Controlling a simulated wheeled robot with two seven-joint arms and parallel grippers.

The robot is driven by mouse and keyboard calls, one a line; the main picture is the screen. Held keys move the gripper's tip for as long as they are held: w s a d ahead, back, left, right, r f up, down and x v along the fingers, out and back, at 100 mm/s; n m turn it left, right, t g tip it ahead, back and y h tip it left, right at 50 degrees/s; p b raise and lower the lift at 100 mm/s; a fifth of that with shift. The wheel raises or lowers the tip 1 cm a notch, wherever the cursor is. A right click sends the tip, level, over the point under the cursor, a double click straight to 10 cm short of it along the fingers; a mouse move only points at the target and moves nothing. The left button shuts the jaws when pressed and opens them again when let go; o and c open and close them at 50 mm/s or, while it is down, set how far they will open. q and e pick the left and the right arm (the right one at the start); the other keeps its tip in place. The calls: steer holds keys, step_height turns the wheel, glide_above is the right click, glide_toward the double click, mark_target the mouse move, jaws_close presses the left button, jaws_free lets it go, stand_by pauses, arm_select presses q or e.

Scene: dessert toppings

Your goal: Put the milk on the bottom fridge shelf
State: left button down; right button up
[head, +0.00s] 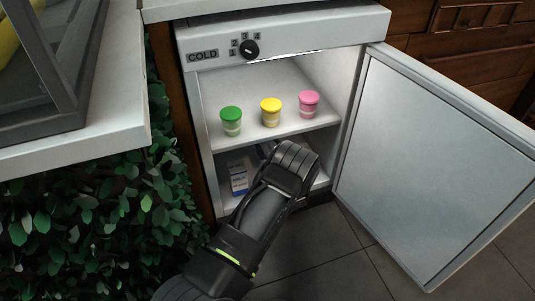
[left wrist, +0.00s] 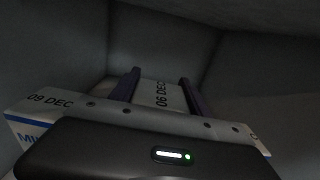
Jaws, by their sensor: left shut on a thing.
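My left gripper (left wrist: 160,76) is shut on a milk carton (left wrist: 160,95) stamped "06 DEC", which sits between the two fingers in the left wrist view. In the head view my left arm reaches into the lower compartment of the open fridge (head: 206,125), and its wrist hides the fingers and most of the held carton. A second carton (head: 238,178) stands on the bottom shelf (head: 228,200), left of my wrist. In the left wrist view a carton stamped "09 DEC" (left wrist: 45,103) is at the left. I cannot tell whether the held carton touches the shelf. My right gripper is not in view.
Green (head: 231,122), yellow (head: 271,112) and pink (head: 308,104) lidded cups stand on the upper shelf (head: 285,138), above my wrist. The fridge door (head: 430,155) is wide open to the right. A leafy hedge (head: 90,220) is at left. Another pale edge (left wrist: 257,138) shows right of my gripper.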

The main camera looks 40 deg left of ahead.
arm_select(q)
steer(key=shift+f+b, duration=1)
steer(key=shift+f, duration=0.85)
steer(key=c, duration=0.5)
jaws_free()
steer(key=shift+f, duration=0.1)
